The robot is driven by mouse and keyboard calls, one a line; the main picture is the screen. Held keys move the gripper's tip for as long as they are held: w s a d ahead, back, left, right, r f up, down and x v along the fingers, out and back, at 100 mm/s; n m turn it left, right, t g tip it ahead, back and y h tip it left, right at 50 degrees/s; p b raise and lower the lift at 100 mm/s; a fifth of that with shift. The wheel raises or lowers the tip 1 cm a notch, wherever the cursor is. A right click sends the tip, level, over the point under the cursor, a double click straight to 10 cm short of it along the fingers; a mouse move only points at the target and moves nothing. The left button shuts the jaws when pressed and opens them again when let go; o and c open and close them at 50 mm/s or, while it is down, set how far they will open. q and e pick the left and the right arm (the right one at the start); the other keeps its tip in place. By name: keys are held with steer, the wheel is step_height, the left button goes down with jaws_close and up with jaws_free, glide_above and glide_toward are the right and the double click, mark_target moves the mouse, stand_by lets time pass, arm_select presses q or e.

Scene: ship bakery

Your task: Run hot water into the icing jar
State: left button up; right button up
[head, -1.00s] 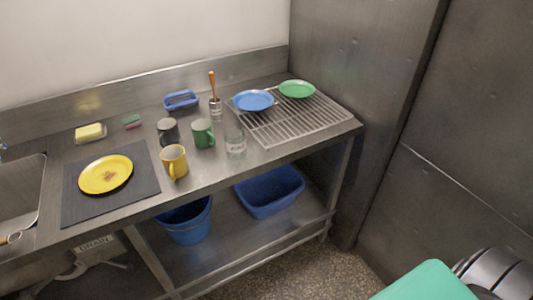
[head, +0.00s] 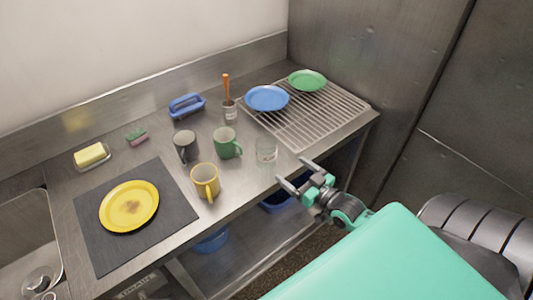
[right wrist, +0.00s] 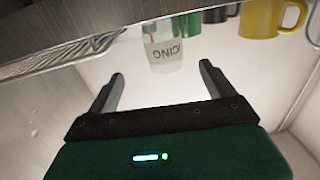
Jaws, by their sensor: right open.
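The icing jar (head: 266,151) is a clear glass standing upright near the front edge of the steel counter, right of the green mug. In the right wrist view the jar (right wrist: 163,52) appears upside down, its ICING lettering readable in part. My right gripper (head: 292,170) is open and empty, just right of the jar and in front of the rack. In the right wrist view the jar lies beyond and between the open fingers (right wrist: 161,75), apart from them. The sink (head: 25,220) is cut off at the far left. My left gripper is not in view.
A yellow mug (head: 205,179), green mug (head: 226,143) and dark mug (head: 185,147) stand left of the jar. A pot with an orange-handled tool (head: 229,110) is behind. The wire rack (head: 310,125) holds blue and green plates. A yellow plate (head: 129,206) lies on a dark mat (head: 105,250).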

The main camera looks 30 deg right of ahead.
mark_target(274, 156)
steer(key=w, duration=0.2)
steer(key=w+a+p, duration=0.1)
steer(key=w, duration=0.4)
steer(key=shift+w+a+p, duration=0.15)
steer(key=shift+w+p, duration=0.2)
steer(key=shift+p, duration=0.05)
steer(key=shift+w+a, duration=0.1)
steer(key=shift+w, duration=0.3)
steer(key=shift+w+a+p, duration=0.1)
steer(key=shift+w+p, duration=0.3)
steer(key=shift+w, duration=0.05)
steer(key=w, duration=0.1)
steer(key=w+p, duration=0.1)
steer(key=w, duration=0.1)
steer(key=shift+a+f, duration=0.2)
steer(key=shift+a, duration=0.2)
steer(key=shift+w+a+f+p, duration=0.1)
steer(key=shift+w+p, duration=0.2)
steer(key=shift+w, duration=0.25)
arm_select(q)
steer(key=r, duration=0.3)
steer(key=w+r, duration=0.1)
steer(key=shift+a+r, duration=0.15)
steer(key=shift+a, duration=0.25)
arm_select(e)
steer(key=c, duration=1.2)
steer(key=shift+o, duration=0.2)
